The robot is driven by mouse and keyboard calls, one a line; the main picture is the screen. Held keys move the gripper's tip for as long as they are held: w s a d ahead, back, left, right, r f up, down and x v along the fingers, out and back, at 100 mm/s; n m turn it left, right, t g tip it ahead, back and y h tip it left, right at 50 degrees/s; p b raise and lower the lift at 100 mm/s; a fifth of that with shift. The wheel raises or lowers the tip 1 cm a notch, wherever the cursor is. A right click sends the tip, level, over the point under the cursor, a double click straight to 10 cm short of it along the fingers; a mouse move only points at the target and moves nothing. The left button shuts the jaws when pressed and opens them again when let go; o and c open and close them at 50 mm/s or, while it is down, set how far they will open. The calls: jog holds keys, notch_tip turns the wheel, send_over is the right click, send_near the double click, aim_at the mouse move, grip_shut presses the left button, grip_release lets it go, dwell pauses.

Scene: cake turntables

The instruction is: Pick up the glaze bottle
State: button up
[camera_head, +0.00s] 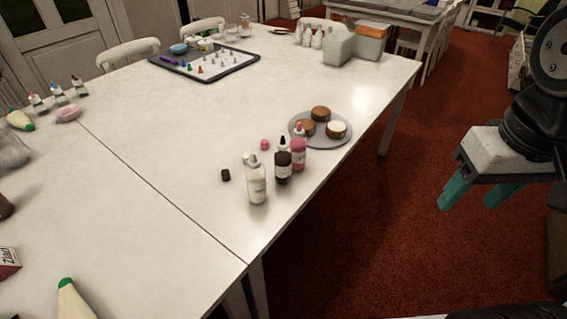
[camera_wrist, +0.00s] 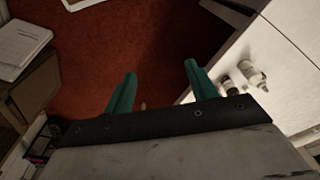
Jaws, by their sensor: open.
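Three squeeze bottles stand upright near the front edge of the white table: a white one (camera_head: 257,182), a dark brown one (camera_head: 283,163) and a pink one (camera_head: 299,155). I cannot tell from a label which is the glaze bottle. My gripper (camera_head: 478,192) has teal fingers, spread apart and empty. It hangs over the red floor, well right of the table edge and the bottles. In the wrist view my gripper (camera_wrist: 160,80) has only floor between its fingers; a pale bottle (camera_wrist: 252,73) shows right of the right finger.
A grey plate (camera_head: 320,141) with several small cakes sits just behind the bottles. Loose caps, one pink (camera_head: 264,145) and one dark (camera_head: 226,175), lie on the table (camera_head: 170,215). A dark-edged tray (camera_head: 207,80) stands farther back. Floor is clear between gripper and table.

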aim_at(289, 170)
jog(key=shift+o, duration=0.2)
jog(key=w+a+f+n+t, duration=0.25)
jog(key=w+f, duration=0.25)
jog(key=w, duration=0.7)
jog(key=w+a+f+n+t, duration=0.1)
jog(key=w+f+t, duration=0.2)
jog(key=w+f, duration=0.55)
jog(key=w+a+f+n+t+y, duration=0.1)
jog(key=w+a+f+y, duration=0.1)
jog(key=w+a+f, duration=0.1)
jog(key=w+a+f+n+t+y, duration=0.1)
jog(key=w+a+f+n+y, duration=0.1)
jog(key=a+f, duration=0.3)
jog(key=w+a+f+n+t+y, duration=0.1)
jog(key=w+a+f+y, duration=0.3)
jog(key=a, duration=0.4)
jog(key=shift+w+a+f+n, duration=0.1)
jog(key=shift+a+f+n, duration=0.2)
jog(key=shift+f, duration=0.2)
jog(key=shift+a+f+y, duration=0.1)
jog(key=shift+a+y, duration=0.2)
jog(key=shift+y, duration=0.1)
jog(key=shift+w+a+f, duration=0.1)
jog(key=shift+a+f, duration=0.05)
jog(key=shift+a, duration=0.1)
jog(key=x, duration=0.7)
jog(key=shift+w+r, duration=0.25)
jog(key=shift+r, duration=0.1)
